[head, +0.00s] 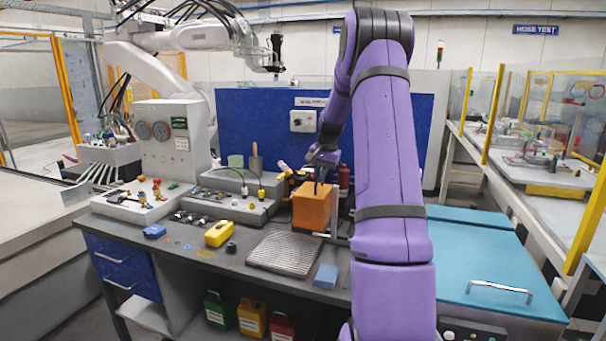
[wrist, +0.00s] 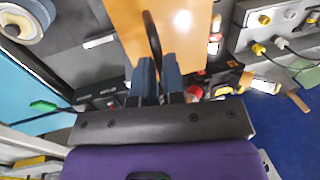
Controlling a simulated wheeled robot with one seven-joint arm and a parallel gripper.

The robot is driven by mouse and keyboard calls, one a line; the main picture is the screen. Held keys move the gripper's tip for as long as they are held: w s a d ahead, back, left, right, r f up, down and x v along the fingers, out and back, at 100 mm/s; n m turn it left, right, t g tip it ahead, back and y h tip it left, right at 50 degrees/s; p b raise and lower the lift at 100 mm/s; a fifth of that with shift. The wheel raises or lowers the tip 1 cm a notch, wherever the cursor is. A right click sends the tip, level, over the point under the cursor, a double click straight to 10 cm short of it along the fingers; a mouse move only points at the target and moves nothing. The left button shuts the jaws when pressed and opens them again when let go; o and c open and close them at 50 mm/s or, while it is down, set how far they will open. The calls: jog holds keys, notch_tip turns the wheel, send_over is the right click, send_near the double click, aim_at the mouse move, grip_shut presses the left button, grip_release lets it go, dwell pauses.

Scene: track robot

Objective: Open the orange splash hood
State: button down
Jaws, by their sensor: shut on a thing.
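The orange splash hood (head: 312,207) is a box-like cover on the dark workbench, just left of my purple arm in the head view. In the wrist view its flat orange top (wrist: 190,25) fills the upper middle. My gripper (head: 318,172) is at the top of the hood. In the wrist view the two dark blue fingers of my gripper (wrist: 158,68) are shut on a thin black handle (wrist: 152,32) that stands out from the hood. The hood looks upright; any gap under it and its right side are hidden.
A ribbed metal mat (head: 284,254), a blue block (head: 326,276) and a yellow box (head: 219,233) lie in front. A grey fixture (head: 235,186) stands left of the hood. A blue panel (head: 255,125) rises behind. A teal lid (head: 480,250) is at right.

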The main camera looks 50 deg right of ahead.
jog(key=s+d, duration=0.3)
jog(key=s, duration=0.4)
jog(key=c, duration=1.2)
grip_release()
notch_tip(320, 180, up, 11)
jog(key=s, duration=0.2)
jog(key=shift+d+f, duration=0.2)
jog(key=shift+d, duration=0.15)
